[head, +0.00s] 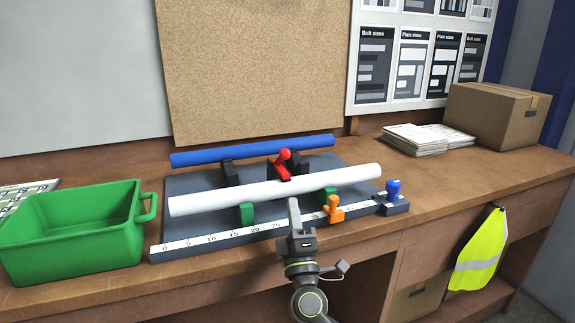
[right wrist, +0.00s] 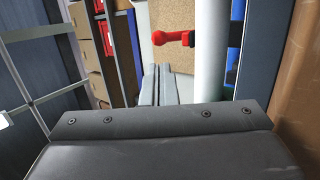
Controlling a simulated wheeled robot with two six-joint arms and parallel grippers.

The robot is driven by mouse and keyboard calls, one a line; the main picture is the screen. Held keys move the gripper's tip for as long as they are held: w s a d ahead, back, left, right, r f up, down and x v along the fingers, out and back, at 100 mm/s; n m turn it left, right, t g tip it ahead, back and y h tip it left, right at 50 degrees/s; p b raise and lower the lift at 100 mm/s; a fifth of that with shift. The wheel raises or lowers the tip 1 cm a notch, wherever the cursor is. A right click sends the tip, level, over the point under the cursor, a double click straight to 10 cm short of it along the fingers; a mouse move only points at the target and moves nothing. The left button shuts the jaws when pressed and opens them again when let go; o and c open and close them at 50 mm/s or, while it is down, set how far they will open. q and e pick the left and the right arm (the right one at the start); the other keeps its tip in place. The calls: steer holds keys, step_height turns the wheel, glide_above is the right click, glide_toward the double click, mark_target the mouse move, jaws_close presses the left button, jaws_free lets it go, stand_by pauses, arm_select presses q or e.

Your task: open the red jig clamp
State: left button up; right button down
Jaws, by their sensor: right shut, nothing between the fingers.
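The red jig clamp (head: 281,166) sits on a dark block between the blue tube (head: 250,150) and the white tube (head: 270,189). Its round-ended handle is raised and tilted; the white tube hides its lower part. In the right wrist view the red handle (right wrist: 174,38) points sideways near the top, beside the white tube (right wrist: 207,50). My right gripper (head: 294,207) is shut and empty, at the near side of the white tube and apart from the red handle. My left gripper is out of view.
Green supports (head: 246,213) hold the white tube on a grey jig board (head: 190,226) with a ruler edge. An orange clamp (head: 334,209) and a blue clamp (head: 392,190) stand at its front right. A green bin (head: 72,251) is left; papers (head: 428,139) and a carton (head: 493,115) stand right.

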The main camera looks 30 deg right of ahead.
mark_target(286, 159)
steer(key=p+x, duration=0.4)
steer(key=x, duration=0.5)
steer(key=shift+w+r, duration=0.15)
steer(key=shift+r, duration=0.1)
steer(key=shift+w+d+r, duration=0.1)
steer(key=shift+w+d, duration=0.1)
steer(key=shift+w, duration=0.1)
